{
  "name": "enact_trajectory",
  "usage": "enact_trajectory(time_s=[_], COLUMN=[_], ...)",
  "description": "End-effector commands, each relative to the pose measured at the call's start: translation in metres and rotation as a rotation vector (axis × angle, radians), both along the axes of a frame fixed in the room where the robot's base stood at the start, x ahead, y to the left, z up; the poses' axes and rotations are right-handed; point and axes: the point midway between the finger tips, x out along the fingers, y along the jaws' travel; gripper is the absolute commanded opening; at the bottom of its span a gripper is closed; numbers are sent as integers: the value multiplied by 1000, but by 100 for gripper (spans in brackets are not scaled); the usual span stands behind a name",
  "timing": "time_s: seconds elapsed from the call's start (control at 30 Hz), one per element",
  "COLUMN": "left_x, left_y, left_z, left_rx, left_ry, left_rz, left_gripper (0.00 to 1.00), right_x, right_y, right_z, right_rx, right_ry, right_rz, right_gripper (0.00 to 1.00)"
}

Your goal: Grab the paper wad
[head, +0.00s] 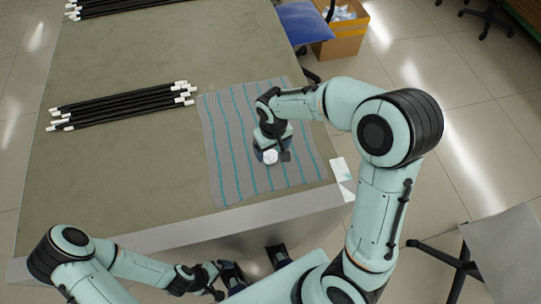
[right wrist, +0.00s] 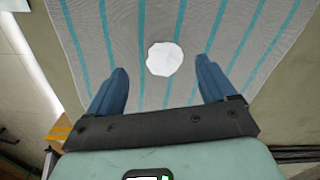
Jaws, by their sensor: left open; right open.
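The white paper wad (head: 270,157) lies on a grey cloth with teal stripes (head: 225,165) on the table. In the right wrist view the wad (right wrist: 164,59) shows whole, ahead of and between the two blue fingers. My right gripper (right wrist: 160,85) is open and empty, with the wad just beyond its fingertips. In the head view my right gripper (head: 272,155) is over the cloth at the wad, its fingers partly hidden by the wrist. My left gripper (head: 240,278) is open and empty, low in front of the table's near edge.
A bundle of black rods with white ends (head: 125,106) lies on the table left of the cloth, and another bundle (head: 110,6) at the far edge. A white card (head: 341,170) is at the near right corner. A blue chair (head: 304,22) and cardboard box (head: 343,35) stand beyond.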

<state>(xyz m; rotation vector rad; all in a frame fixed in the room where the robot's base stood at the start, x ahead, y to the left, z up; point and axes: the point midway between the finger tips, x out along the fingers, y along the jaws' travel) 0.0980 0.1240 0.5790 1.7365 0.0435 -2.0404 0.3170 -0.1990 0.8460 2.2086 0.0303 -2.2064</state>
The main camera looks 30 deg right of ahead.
Motion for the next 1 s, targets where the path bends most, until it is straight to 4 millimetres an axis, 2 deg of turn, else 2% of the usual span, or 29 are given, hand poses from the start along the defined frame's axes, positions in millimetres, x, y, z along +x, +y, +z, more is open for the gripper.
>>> enact_trajectory(time_s=[0.03, 0.2, 0.33, 0.53, 0.7, 1.0], left_x=[0, -1, -1, -1, -1, -1], left_y=[0, 0, 0, 0, 0, 0], left_z=[0, -2, -3, -3, -3, -3], left_rx=[0, 0, 0, 0, 0, 0], left_ry=[0, 1, 1, 1, 1, 1], left_rz=[0, 0, 0, 0, 0, 0], left_gripper=[100, 100, 100, 100, 100, 100], right_x=[0, 2, 3, 3, 3, 3], right_y=[2, 5, 5, 5, 5, 5], right_z=[-10, -33, -40, -40, -40, -40], right_rx=[-1, 0, 0, 1, 1, 1], right_ry=[5, 4, 1, 0, 0, 0], right_rz=[1, 0, 0, 0, 0, 0], right_gripper=[84, 84, 84, 84, 29, 28])
